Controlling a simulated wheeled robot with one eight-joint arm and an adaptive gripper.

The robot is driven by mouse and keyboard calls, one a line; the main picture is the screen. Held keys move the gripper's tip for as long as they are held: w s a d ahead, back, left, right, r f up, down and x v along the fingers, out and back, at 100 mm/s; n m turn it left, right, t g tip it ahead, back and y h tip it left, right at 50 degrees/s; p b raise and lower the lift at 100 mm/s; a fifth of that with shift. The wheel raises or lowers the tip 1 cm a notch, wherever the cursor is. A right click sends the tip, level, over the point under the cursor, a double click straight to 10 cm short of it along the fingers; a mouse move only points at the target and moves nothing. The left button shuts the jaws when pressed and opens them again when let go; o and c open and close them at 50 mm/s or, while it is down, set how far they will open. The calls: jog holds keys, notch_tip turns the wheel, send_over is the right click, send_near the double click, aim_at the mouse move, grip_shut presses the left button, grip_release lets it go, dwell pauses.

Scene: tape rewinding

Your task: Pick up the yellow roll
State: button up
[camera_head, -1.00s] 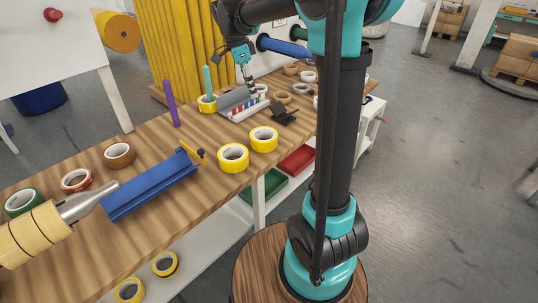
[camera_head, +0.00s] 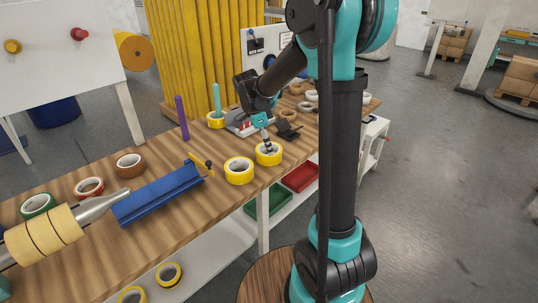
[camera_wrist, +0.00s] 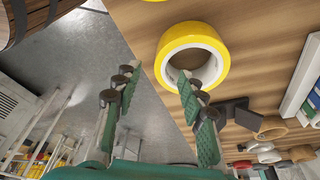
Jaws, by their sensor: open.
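A yellow roll (camera_head: 268,161) with a white core lies flat near the front edge of the wooden table. My gripper (camera_head: 267,147) points down at it, its tips at the roll's opening in the head view. In the wrist view the same roll (camera_wrist: 190,33) lies just beyond my gripper (camera_wrist: 155,75). Its fingers are apart with nothing between them. One finger overlaps the roll's hole in the picture; the other is off the table edge side. I cannot tell whether either touches the roll. A second yellow roll (camera_head: 239,179) lies just left of it.
A dark stand (camera_head: 288,130) and a grey tray lie behind the roll. Another yellow roll (camera_head: 215,124) is by the teal peg (camera_head: 217,98).

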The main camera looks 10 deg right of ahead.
jog(key=shift+x, duration=2.9)
jog(key=shift+a, duration=0.1)
jog(key=shift+w, duration=0.1)
jog(key=shift+c, duration=0.5)
grip_shut()
